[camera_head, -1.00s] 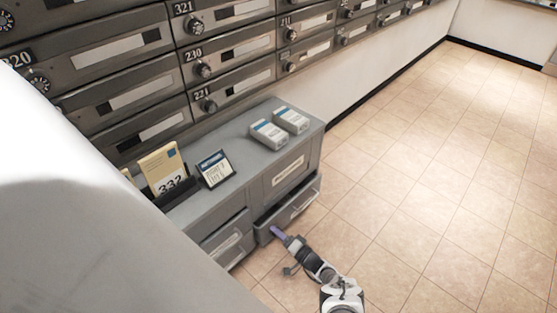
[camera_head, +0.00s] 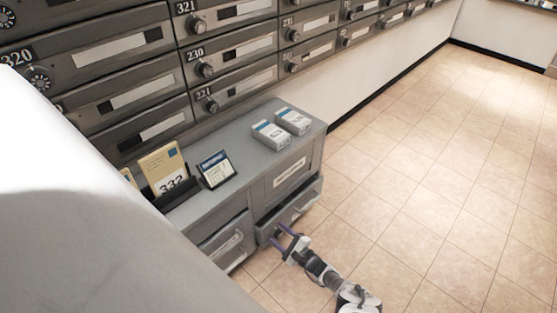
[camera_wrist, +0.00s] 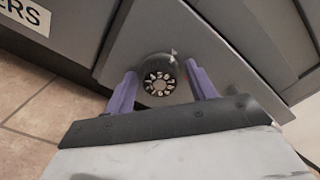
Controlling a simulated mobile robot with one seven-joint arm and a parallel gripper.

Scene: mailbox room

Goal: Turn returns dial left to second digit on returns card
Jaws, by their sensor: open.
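The returns dial (camera_wrist: 160,78) is a round black knob with a ring of white digits, on a grey cabinet front in the wrist view. A small light pointer mark sits at its upper right. My gripper (camera_wrist: 162,88) is open, with one purple finger on each side of the dial; whether they touch it I cannot tell. In the head view my gripper (camera_head: 286,238) is at the lower cabinet front, and the dial cannot be made out there. A small card in a dark stand (camera_head: 215,169) is on the cabinet top; its digits are too small to read.
The grey cabinet (camera_head: 240,150) carries two small boxes (camera_head: 282,127) and a holder with an envelope marked 332 (camera_head: 163,169). A wall of numbered mailboxes (camera_head: 130,95) rises behind. The tiled floor (camera_head: 430,190) to the right is clear.

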